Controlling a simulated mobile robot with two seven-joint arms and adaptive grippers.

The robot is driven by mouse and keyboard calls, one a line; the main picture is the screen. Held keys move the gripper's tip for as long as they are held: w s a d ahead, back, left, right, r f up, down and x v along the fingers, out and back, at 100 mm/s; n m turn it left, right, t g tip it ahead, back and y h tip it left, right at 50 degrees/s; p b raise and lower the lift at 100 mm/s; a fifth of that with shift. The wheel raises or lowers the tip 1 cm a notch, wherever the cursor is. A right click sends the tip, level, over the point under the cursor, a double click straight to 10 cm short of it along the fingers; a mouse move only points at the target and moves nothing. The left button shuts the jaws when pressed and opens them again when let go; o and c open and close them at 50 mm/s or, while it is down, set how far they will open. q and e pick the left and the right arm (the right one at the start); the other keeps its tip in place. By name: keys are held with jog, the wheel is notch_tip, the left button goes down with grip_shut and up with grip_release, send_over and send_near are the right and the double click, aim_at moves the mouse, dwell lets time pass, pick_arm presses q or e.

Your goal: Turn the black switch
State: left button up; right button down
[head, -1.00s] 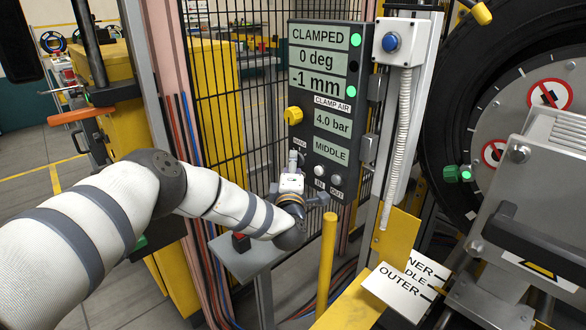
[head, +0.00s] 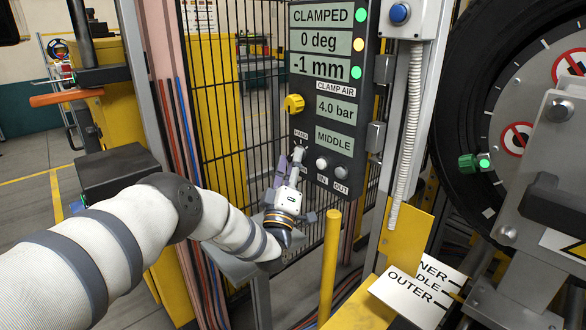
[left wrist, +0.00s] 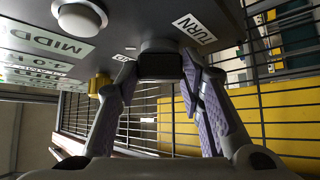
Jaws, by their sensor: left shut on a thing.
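The black switch (left wrist: 160,67) sits on the underside of the panel in the left wrist view, under the TURN label (left wrist: 194,28). The two purple-padded fingers of my left gripper (left wrist: 158,72) stand on either side of it and are shut on it. In the head view my left gripper (head: 297,158) reaches up to the lower left of the dark control panel (head: 311,160) and hides the switch. The panel reads CLAMPED, 0 deg, -1 mm, 4.0 bar and MIDDLE. My right gripper is not in view.
A yellow knob (head: 293,103) is above the switch. The white IN button (head: 321,163) and grey OUT button (head: 341,172) are close on its right. A yellow post (head: 329,265) stands below right. Black mesh fencing (head: 232,110) is behind, and a large tyre (head: 462,110) is at right.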

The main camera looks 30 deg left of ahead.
pick_arm(q)
jog(key=shift+m+h, duration=0.4)
jog(key=o, duration=1.2)
jog(key=shift+c, duration=0.2)
jog(key=shift+f, duration=0.1)
jog(key=v, duration=1.2)
jog(key=shift+f, duration=0.15)
jog(key=shift+w, duration=0.1)
